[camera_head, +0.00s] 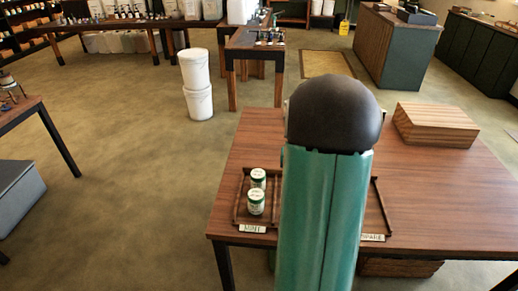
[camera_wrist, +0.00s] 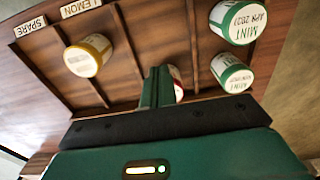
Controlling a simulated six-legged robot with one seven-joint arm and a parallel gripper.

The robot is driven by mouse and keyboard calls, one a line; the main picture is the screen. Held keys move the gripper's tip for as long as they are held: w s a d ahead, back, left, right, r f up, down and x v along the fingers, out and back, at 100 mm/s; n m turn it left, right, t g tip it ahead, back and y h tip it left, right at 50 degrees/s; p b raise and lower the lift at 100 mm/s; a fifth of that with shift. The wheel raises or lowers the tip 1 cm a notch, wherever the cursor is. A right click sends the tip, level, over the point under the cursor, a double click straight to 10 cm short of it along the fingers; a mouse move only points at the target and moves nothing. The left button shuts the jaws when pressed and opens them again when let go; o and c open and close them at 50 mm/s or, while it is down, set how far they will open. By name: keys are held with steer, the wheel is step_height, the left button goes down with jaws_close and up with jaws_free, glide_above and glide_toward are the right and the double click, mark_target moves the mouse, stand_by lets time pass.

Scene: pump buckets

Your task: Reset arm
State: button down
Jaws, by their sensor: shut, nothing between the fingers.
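My gripper (camera_wrist: 158,80) is shut and empty, its green fingers together over a wooden divided tray (camera_wrist: 125,35) in the wrist view. Two white jars with green lids, an upper mint jar (camera_wrist: 238,22) and a lower mint jar (camera_wrist: 232,73), stand in the right compartment. A yellow-rimmed jar (camera_wrist: 88,56) stands in the compartment by the LEMON label (camera_wrist: 80,7). A red-marked jar (camera_wrist: 178,84) is partly hidden behind my fingers. In the head view, my green arm hides the gripper and the tray's middle; both mint jars (camera_head: 257,190) show at left.
The tray is on a wooden table (camera_head: 450,200). A wooden box (camera_head: 437,124) sits at its back right. White buckets (camera_head: 197,85) stand stacked on the floor behind left. Another table (camera_head: 20,115) is at far left. Open floor (camera_head: 130,190) lies between the tables.

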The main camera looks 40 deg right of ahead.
steer(key=w+a+r+n+t+h, duration=0.1)
steer(key=w+a+r+n, duration=0.1)
steer(key=a+r, duration=0.55)
steer(key=w+a+r+n+t, duration=0.15)
steer(key=a+r, duration=0.25)
steer(key=a, duration=0.7)
steer(key=s+a+r+n+t, duration=0.1)
steer(key=s+a+r+n, duration=0.1)
steer(key=a, duration=0.7)
steer(key=s+a+r+n+t+y, duration=0.1)
steer(key=s+a+r+n+t, duration=0.1)
steer(key=s+a, duration=0.5)
steer(key=a+r+n, duration=0.1)
steer(key=a+n, duration=0.1)
steer(key=a, duration=0.1)
steer(key=shift+s+a, duration=0.2)
